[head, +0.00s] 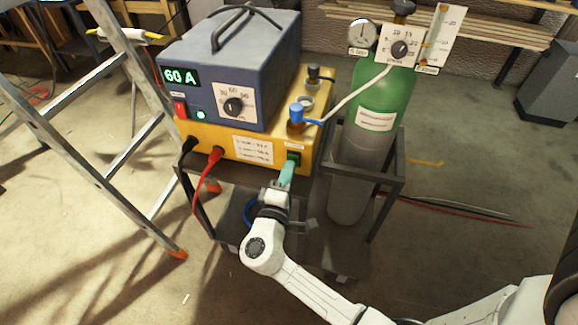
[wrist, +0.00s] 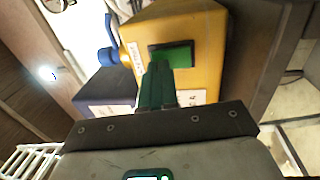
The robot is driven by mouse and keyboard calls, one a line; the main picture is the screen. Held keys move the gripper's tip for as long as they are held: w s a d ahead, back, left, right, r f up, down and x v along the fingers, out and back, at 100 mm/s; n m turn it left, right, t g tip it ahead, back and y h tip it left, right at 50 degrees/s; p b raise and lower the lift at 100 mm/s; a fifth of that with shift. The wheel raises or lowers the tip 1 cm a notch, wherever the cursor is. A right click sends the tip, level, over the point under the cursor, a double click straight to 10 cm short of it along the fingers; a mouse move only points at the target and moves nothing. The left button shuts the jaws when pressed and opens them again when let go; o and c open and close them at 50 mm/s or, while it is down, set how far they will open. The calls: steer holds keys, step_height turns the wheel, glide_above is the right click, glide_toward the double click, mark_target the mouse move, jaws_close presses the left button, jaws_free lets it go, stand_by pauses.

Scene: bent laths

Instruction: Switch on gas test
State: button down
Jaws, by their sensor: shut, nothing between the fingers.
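A green rocker switch (head: 295,157) sits at the right end of the yellow box's (head: 215,148) front face; the label above it is too small to read, so I cannot confirm it says gas test. It also shows in the wrist view (wrist: 180,52), in a dark frame. My gripper (head: 288,166) has teal fingers, shut and empty. Their tips are right at the switch and cover part of it; in the wrist view the fingers (wrist: 157,72) overlap its lower left. I cannot tell whether they touch it, or which way the switch is set.
The grey welder (head: 230,70) stands on the yellow box, showing 60 A, with a red switch (head: 180,110) and a dial (head: 234,106). A blue-handled valve (head: 297,115) is above the green switch. A green gas cylinder (head: 375,110) stands right, a ladder (head: 110,75) left.

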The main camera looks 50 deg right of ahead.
steer(key=shift+w+d, duration=0.15)
steer(key=shift+d, duration=0.3)
steer(key=shift+w+d+r+y+p, duration=0.1)
steer(key=shift+d+r+y+p, duration=0.15)
steer(key=shift+r+p, duration=0.4)
steer(key=shift+f, duration=0.45)
steer(key=shift+a, duration=0.1)
